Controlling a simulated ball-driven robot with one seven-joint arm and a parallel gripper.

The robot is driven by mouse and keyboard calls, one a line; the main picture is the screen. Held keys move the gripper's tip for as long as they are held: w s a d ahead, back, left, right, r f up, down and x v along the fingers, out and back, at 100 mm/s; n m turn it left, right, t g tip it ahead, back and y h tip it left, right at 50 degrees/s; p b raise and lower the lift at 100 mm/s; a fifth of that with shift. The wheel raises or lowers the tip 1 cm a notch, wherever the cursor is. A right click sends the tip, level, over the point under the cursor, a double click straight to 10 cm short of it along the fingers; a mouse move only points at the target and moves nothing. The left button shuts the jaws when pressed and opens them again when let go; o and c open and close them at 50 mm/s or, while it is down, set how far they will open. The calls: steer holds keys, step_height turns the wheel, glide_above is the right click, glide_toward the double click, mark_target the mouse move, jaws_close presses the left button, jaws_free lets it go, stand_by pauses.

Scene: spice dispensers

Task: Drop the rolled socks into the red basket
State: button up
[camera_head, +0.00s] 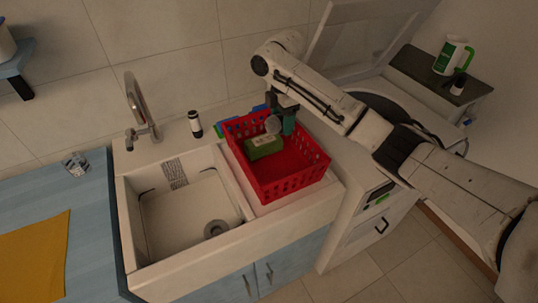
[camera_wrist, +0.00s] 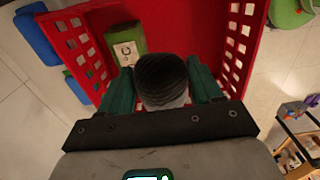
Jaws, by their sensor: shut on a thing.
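The red basket (camera_head: 292,186) stands on the counter to the right of the sink. My gripper (camera_head: 281,121) is over the back part of the basket, pointing down. It is shut on the rolled socks (camera_head: 272,125), a grey roundish bundle. In the wrist view the rolled socks (camera_wrist: 162,78) sit between the two green fingers of my gripper (camera_wrist: 163,88), with the red basket (camera_wrist: 185,22) behind them. I cannot tell exactly how high the socks are above the basket floor.
A green item with a pale label (camera_head: 264,147) lies in the basket, close to the socks. Blue things (camera_head: 229,122) lie behind the basket. The sink (camera_head: 190,210) is to the left, with a faucet (camera_head: 138,107) and a dark-and-white bottle (camera_head: 195,124) behind it.

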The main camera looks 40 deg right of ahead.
steer(key=shift+f+b, duration=1.8)
steer(key=shift+f, duration=0.5)
steer(key=o, duration=1.1)
steer(key=shift+r, duration=0.1)
step_height(320, 180, up, 11)
steer(key=shift+f, duration=0.15)
steer(key=shift+s+f, duration=0.1)
